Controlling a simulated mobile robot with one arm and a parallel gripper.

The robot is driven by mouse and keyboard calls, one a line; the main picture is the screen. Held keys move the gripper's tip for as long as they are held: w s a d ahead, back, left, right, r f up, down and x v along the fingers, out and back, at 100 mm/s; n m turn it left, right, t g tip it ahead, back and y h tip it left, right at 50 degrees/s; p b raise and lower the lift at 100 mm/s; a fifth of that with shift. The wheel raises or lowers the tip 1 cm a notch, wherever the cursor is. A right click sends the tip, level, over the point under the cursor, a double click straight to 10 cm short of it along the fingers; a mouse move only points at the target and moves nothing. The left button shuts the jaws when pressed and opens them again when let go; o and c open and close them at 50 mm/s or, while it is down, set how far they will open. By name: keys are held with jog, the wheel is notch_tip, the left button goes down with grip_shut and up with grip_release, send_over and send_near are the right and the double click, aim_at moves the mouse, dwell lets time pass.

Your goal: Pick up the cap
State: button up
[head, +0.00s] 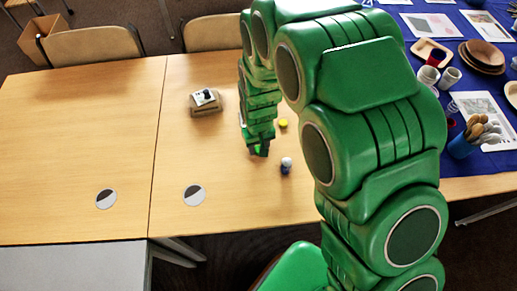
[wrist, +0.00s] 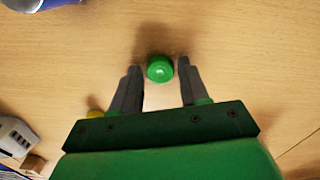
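A small round green cap (wrist: 160,69) lies on the wooden table, between the tips of my gripper's fingers in the wrist view. My gripper (wrist: 158,72) is open, with a dark finger on each side of the cap and a visible gap to each. In the head view my gripper (head: 259,150) is low over the table, and a bit of green shows at its tips. A small yellow round thing (head: 283,123) lies behind it to the right; part of it also shows in the wrist view (wrist: 95,113) beside the left finger.
A grey device on a wooden block (head: 205,102) is at the back left. A blue-covered table (head: 492,165) with dishes and papers is at the right. The left table is mostly clear.

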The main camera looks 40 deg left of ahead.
jog(key=c, duration=0.8)
grip_shut()
jog(key=shift+r, duration=0.15)
jog(key=shift+r, duration=0.55)
jog(key=s+d+r, duration=0.8)
jog(key=d+r, duration=0.3)
jog(key=shift+d+r, duration=0.2)
jog(key=shift+r, duration=0.15)
